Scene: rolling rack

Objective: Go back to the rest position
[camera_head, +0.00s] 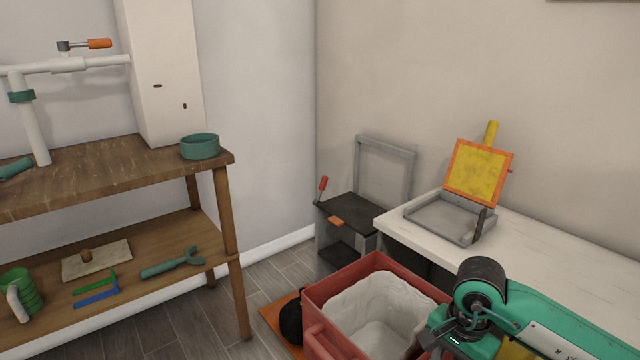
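A green and black jointed arm comes in from the lower right corner, and it looks like my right arm. It is in front of the red crate's right side and the white table's near part. No gripper fingers can be made out on it. My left arm and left gripper are not in view.
A wooden rack (235,255) stands at left, with a green bowl (200,147) on top and tools on its lower shelf. A red crate (322,318) with a white lining is at bottom centre. A white table (560,240) bears a grey tray (448,217). Floor shows between rack and crate.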

